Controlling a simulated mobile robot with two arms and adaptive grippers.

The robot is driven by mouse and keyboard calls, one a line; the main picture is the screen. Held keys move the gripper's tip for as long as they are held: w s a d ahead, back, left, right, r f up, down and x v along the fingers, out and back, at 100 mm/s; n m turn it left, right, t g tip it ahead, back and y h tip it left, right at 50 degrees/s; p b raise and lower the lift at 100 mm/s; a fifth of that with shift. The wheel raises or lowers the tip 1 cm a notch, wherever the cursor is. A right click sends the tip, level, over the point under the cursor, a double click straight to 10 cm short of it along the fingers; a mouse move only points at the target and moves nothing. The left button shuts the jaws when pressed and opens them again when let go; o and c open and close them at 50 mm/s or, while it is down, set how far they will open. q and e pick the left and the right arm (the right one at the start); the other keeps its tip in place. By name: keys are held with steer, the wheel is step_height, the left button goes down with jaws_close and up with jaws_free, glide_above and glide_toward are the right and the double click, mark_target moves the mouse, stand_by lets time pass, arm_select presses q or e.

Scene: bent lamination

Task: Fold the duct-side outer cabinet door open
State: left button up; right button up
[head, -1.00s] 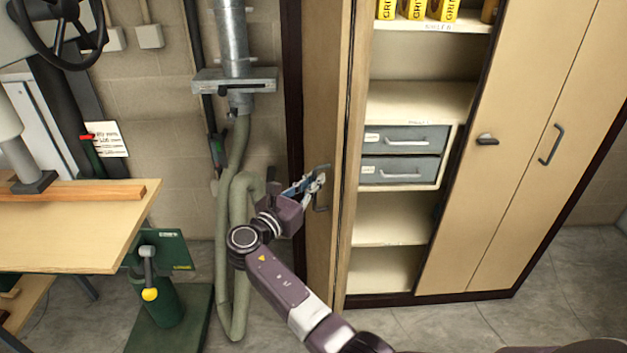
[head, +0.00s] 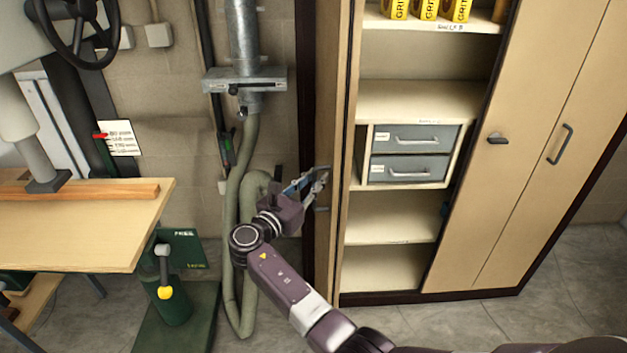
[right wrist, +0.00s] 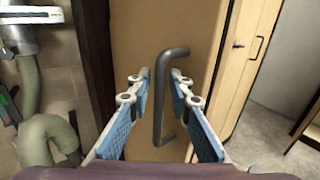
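The duct-side outer cabinet door (head: 326,110) is a tan panel, swung out and seen nearly edge-on in the head view, left of the open shelves. In the right wrist view the door (right wrist: 140,30) faces me, with its dark grey bar handle (right wrist: 158,100). My right gripper (head: 318,180) is at the handle. In the right wrist view its blue-padded fingers (right wrist: 160,78) are apart, one on each side of the bar, with visible gaps; firm contact does not show. Part of the handle is hidden by the gripper in the head view. My left gripper is out of view.
The metal duct (head: 243,40) and its green hose (head: 232,215) stand close left of the door. A workbench (head: 80,225) and green machine stand (head: 172,300) are farther left. Right cabinet doors (head: 530,150) are closed. Shelves hold grey drawers (head: 410,167) and yellow boxes (head: 428,8).

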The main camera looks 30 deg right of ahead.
steer(key=shift+o, duration=0.4)
steer(key=v, duration=0.7)
steer(key=shift+a, duration=0.25)
steer(key=shift+s, duration=0.1)
